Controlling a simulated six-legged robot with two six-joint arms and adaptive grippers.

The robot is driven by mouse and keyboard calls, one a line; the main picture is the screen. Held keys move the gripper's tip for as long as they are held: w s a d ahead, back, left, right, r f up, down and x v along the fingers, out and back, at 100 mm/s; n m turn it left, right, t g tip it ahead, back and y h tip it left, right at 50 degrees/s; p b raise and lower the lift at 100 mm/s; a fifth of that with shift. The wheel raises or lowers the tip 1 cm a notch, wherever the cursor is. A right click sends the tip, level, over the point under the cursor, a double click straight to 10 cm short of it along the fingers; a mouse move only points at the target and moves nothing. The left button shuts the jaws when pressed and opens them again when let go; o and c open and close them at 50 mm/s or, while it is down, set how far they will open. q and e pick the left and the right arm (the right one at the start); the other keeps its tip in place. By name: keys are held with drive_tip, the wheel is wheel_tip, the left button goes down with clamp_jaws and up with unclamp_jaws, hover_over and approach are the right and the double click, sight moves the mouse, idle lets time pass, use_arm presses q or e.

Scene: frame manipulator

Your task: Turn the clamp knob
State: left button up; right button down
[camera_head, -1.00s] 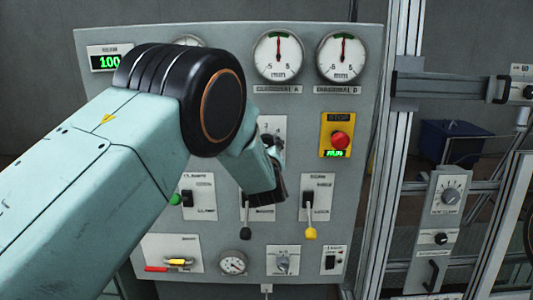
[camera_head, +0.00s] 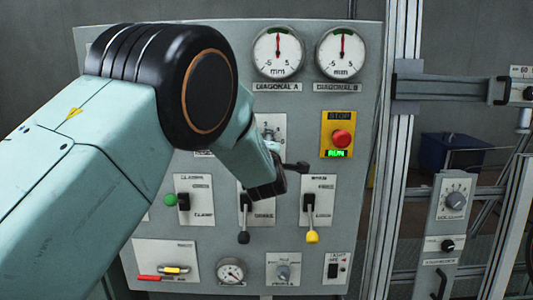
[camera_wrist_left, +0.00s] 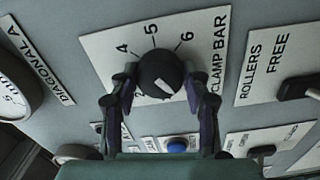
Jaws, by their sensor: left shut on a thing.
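The clamp knob (camera_wrist_left: 160,75) is a round black dial with a white pointer mark, on a white "CLAMP BAR" plate (camera_wrist_left: 115,45) with numbers 4, 5 and 6 showing. The pointer mark faces the lower right in the wrist view. My left gripper (camera_wrist_left: 160,98) has one dark finger on each side of the knob and is shut on it. In the head view my left gripper (camera_head: 285,163) is against the panel, and the plate (camera_head: 272,128) shows partly behind it. The knob is mostly hidden there. My right gripper is not in view.
The grey panel (camera_head: 370,130) carries two dial gauges (camera_head: 277,53), a red stop button (camera_head: 342,138) and levers with green (camera_head: 170,200), black (camera_head: 243,238) and yellow (camera_head: 312,237) ends. A metal frame (camera_head: 395,150) stands on the right. My left arm covers the panel's left side.

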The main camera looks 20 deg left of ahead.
use_arm(q)
drive_tip(key=shift+f+n+b, duration=0.15)
drive_tip(key=shift+n+b, duration=0.45)
drive_tip(key=shift+n, duration=0.4)
drive_tip(key=o, duration=1.1)
drive_tip(key=shift+o, duration=0.2)
